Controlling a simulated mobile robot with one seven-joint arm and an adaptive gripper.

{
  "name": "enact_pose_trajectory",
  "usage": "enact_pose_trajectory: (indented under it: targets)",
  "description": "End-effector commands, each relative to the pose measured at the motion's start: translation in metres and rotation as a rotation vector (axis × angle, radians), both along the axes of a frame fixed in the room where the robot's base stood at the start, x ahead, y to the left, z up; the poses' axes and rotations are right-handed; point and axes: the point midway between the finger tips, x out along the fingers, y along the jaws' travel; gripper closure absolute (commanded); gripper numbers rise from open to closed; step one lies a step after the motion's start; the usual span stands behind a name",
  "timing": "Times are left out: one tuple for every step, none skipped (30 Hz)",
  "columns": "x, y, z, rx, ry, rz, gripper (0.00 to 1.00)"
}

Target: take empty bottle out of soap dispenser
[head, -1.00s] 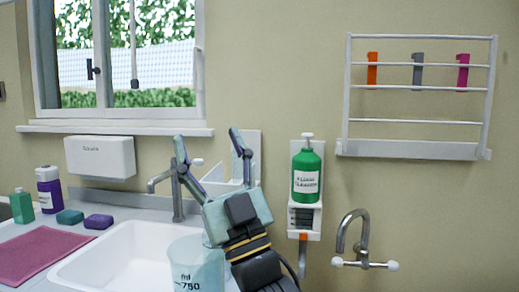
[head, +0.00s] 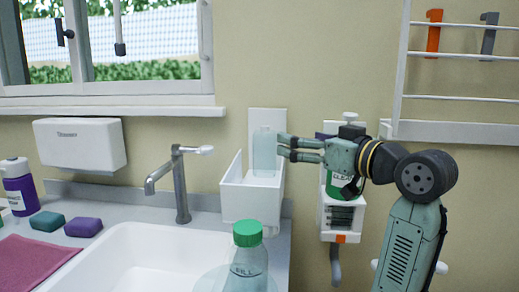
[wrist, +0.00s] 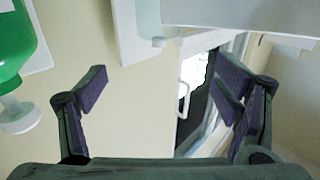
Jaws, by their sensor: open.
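A pale, translucent bottle (head: 264,150) stands upright in an open-topped white wall holder (head: 250,200) right of the tap. It looks empty, and its lower part is hidden by the holder's front. My gripper (head: 281,149) is open, pointing left, with its fingertips at the bottle's right edge in the head view; I cannot tell whether they touch it. A second white wall dispenser (head: 343,218) holds a green pump bottle (head: 337,190), partly hidden behind my arm. In the wrist view my open fingers (wrist: 168,95) have no bottle between them, and the green bottle (wrist: 14,45) is at the left edge.
A clear bottle with a green cap (head: 247,234) stands in front, near a translucent vessel at the bottom edge. The sink (head: 140,250), tap (head: 180,185) and purple bottle (head: 20,188) are to the left. A wall rack (head: 460,130) is above right.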

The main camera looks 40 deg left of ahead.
Motion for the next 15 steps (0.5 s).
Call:
enact_pose_trajectory:
  targets:
    - [0.0, -0.001, 0.0, 0.001, 0.0, -0.001, 0.18]
    - [0.0, 0.0, 0.001, 0.001, 0.0, -0.001, 0.18]
    - [0.0, 0.001, 0.001, 0.001, 0.0, 0.0, 0.18]
    - [0.001, 0.003, 0.001, 0.001, 0.0, 0.0, 0.18]
    - [0.001, 0.005, 0.001, 0.001, 0.0, 0.0, 0.18]
    - [0.002, 0.009, 0.001, 0.0, 0.001, 0.0, 0.18]
    - [0.003, 0.012, 0.002, 0.0, 0.001, 0.001, 0.18]
    - [0.003, 0.017, 0.002, -0.001, 0.001, 0.002, 0.18]
    - [0.005, 0.023, 0.002, -0.001, 0.001, 0.003, 0.18]
    - [0.006, 0.028, 0.002, -0.001, 0.001, 0.002, 0.18]
    - [0.007, 0.033, 0.002, -0.001, 0.001, 0.002, 0.18]
    - [0.008, 0.04, 0.003, -0.001, 0.001, 0.003, 0.18]
    - [0.01, 0.044, 0.003, 0.0, 0.001, 0.002, 0.18]
    - [0.011, 0.048, 0.002, 0.0, 0.001, 0.001, 0.18]
    - [0.012, 0.051, 0.002, 0.0, 0.001, 0.001, 0.18]
